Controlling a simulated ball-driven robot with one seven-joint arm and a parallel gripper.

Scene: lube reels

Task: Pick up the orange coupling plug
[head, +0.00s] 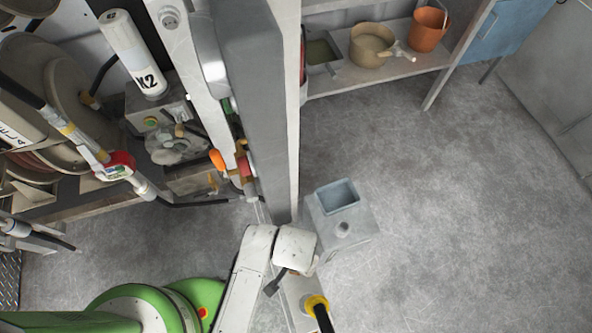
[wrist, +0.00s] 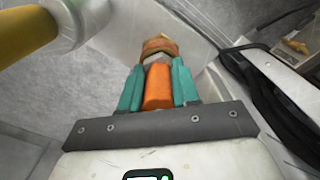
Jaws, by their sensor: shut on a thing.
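The orange coupling plug (wrist: 158,87) is between the two teal fingers of my gripper (wrist: 158,66) in the wrist view. The fingers are shut on its orange body, one on each side. A grey metal collar and an orange-brown end of the plug stick out past the fingertips. The lower end of the plug is hidden by the dark plate of my gripper. In the head view I cannot make out my gripper or the held plug clearly.
A grey steel post (head: 262,110) stands close to my arm. Hose reels (head: 75,95) and a white K2 cylinder (head: 132,55) are at the left. A grey open-topped container (head: 358,222) is on the floor. An orange bucket (head: 429,30) is on a shelf. The floor at right is clear.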

